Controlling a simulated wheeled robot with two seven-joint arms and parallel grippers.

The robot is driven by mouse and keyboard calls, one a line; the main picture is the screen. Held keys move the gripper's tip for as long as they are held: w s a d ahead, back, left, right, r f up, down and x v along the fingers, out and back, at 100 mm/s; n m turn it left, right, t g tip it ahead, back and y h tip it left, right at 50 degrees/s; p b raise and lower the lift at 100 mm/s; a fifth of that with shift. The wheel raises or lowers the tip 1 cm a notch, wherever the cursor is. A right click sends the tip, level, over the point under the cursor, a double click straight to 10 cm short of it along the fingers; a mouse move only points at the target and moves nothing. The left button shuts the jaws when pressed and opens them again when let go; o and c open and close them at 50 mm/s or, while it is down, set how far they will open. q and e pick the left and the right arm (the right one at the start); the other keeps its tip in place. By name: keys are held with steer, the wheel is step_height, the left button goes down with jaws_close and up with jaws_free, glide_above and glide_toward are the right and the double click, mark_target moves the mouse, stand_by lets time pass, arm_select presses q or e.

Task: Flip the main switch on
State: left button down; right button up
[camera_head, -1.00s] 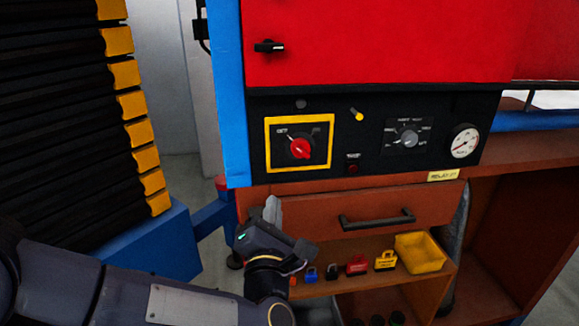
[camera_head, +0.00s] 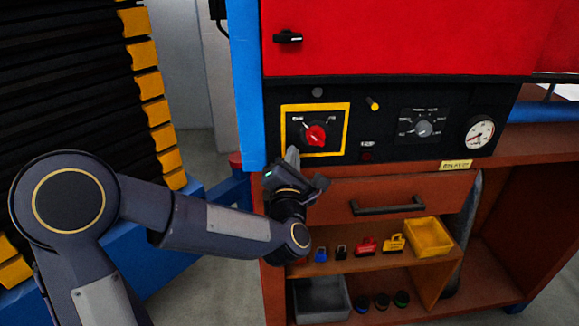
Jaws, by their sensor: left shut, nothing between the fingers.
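The main switch is a red rotary knob (camera_head: 315,135) on a black plate inside a yellow frame (camera_head: 346,133), on the black control panel (camera_head: 385,104). Its pointer is turned up and to the left. My left gripper (camera_head: 293,157) is shut and empty, with its fingers pointing up. In the picture it is just below and left of the knob, by the frame's lower left corner. I cannot tell whether it touches the panel. My right gripper is out of view.
A grey selector dial (camera_head: 423,128), a yellow-tipped toggle (camera_head: 373,104) and a round gauge (camera_head: 480,134) are to the right. Below are a drawer handle (camera_head: 388,206) and a shelf with padlocks and a yellow bin (camera_head: 428,238). A blue post (camera_head: 248,90) stands left.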

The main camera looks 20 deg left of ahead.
mark_target(316, 137)
arm_select(q)
steer(key=shift+w+d+r+p, duration=0.25)
steer(key=shift+d+r+p, duration=0.25)
steer(key=shift+d+r, duration=0.75)
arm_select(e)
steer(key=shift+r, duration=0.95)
